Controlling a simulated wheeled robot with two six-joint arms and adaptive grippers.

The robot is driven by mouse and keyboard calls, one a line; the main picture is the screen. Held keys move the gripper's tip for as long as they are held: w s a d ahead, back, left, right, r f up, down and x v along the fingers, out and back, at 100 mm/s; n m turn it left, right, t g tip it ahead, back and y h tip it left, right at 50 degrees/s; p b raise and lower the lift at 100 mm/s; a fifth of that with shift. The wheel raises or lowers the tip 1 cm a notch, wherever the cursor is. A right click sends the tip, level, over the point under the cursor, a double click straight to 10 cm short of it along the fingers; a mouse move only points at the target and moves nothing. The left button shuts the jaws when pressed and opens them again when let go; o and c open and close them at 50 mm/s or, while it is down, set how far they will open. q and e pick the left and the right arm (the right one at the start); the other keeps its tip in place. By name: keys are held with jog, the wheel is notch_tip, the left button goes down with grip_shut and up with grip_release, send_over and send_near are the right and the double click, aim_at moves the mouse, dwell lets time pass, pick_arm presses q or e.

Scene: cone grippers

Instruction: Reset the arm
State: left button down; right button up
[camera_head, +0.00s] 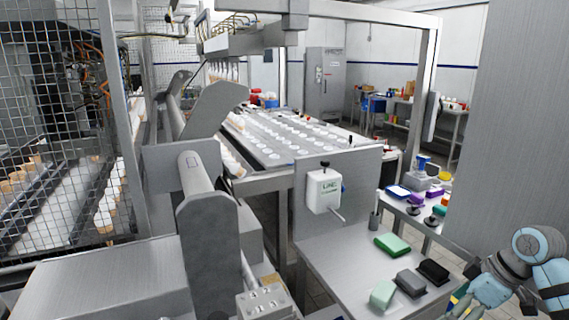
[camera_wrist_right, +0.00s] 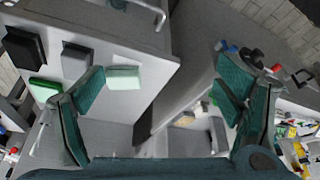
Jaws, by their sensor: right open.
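My right arm (camera_head: 525,255) comes in at the lower right of the head view, beside the front table (camera_head: 340,260). In the right wrist view my right gripper (camera_wrist_right: 160,88) is open, with its two green-padded fingers wide apart. Nothing is between the fingers. The left finger overlaps the view of the table close to a pale green block (camera_wrist_right: 124,77); I cannot tell whether they touch. My left arm and left gripper do not show.
On the table lie a green block (camera_head: 391,244), a grey block (camera_head: 410,283), a black block (camera_head: 433,271) and the pale green block (camera_head: 382,294). A white dispenser (camera_head: 323,190) hangs on a metal panel. Machinery (camera_head: 205,215) fills the left, and a side table (camera_head: 425,222) holds small items.

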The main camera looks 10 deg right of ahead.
jog(key=s+f+m+h, duration=0.1)
jog(key=s+f+m, duration=0.25)
jog(key=f, duration=1.25)
jog(key=s+f+m+h, duration=0.1)
jog(key=s+f+m, duration=0.25)
jog(key=f, duration=1.25)
jog(key=s+a+f+m+g+h, duration=0.15)
jog(key=s+a+f, duration=0.25)
jog(key=s+f, duration=0.85)
jog(key=s+a+f, duration=0.2)
jog(key=s+a, duration=0.1)
jog(key=s, duration=0.4)
jog(key=s+a+f, duration=0.2)
jog(key=s+a, duration=0.2)
jog(key=s, duration=0.2)
jog(key=s+a+f+p, duration=0.1)
jog(key=s+a+f, duration=0.1)
jog(key=s, duration=0.5)
jog(key=shift+s+a+f+n+g, duration=0.25)
jog(key=shift+s+a+n+g, duration=0.1)
jog(key=shift+a, duration=0.5)
